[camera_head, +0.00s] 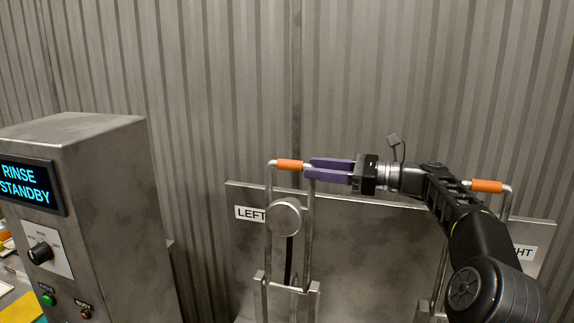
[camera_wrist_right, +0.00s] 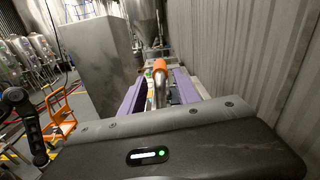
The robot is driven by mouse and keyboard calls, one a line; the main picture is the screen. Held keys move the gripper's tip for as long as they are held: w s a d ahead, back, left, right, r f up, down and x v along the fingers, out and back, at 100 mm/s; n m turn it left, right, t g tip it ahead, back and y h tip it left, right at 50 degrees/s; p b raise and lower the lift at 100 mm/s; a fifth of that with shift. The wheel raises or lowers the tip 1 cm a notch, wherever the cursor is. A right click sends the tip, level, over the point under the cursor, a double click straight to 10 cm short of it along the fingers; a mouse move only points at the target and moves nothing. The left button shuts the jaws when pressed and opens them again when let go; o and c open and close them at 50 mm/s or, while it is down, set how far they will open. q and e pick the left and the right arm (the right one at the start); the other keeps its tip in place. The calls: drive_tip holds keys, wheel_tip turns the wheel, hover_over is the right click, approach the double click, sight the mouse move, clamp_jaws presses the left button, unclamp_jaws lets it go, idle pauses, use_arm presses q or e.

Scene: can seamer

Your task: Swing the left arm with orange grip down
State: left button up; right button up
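The left arm is a bent metal bar frame with an orange grip (camera_head: 289,164) across its top, standing upright beside the LEFT label (camera_head: 250,214). My right gripper (camera_head: 309,168) comes from the right, level with the grip, its purple fingertips at the frame's right upper corner. In the right wrist view the fingers (camera_wrist_right: 159,88) are spread on either side of the metal bar, with the orange grip (camera_wrist_right: 159,65) just beyond; gaps show beside the bar. Whether a finger touches it, I cannot tell. My left gripper is not in view.
A second orange grip (camera_head: 487,186) stands at the right, partly behind my right arm. A metal control box (camera_head: 112,200) with a RINSE STANDBY display (camera_head: 22,184) stands at the left. A corrugated wall (camera_head: 400,70) closes off the back.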

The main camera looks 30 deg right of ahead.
sight(273, 163)
drive_tip(key=shift+a, duration=0.1)
drive_tip(key=shift+x, duration=1.5)
drive_tip(key=shift+p+x, duration=0.75)
drive_tip(key=shift+x, duration=1.6)
clamp_jaws()
drive_tip(key=shift+r, duration=0.1)
